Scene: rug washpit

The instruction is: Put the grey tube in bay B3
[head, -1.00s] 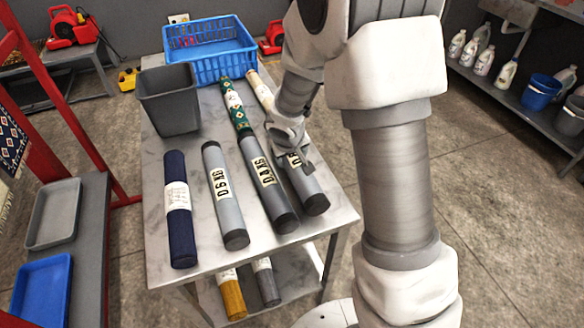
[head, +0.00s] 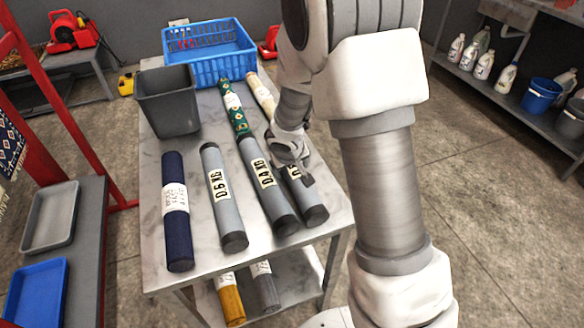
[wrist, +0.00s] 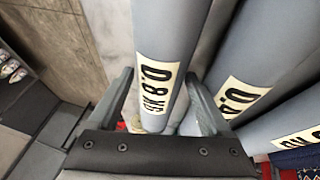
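Several grey tubes with dark end caps lie side by side on the metal table (head: 158,235). They are labelled 0.6 KG (head: 229,215), 0.4 KG (head: 275,205) and 0.8 KG (head: 311,205), left to right; the last label is clear in the wrist view (wrist: 157,40). My gripper (head: 297,165) is at the rightmost tube, the 0.8 KG one. Whether the tube is clear of the table cannot be told. No bay marked B3 is readable.
A navy tube (head: 178,240) lies left of the grey ones. Behind are a green patterned roll (head: 235,110), a cream roll (head: 262,95), a dark bin (head: 172,115) and a blue crate (head: 225,70). A yellow roll (head: 229,300) and another grey tube (head: 265,290) lie below.

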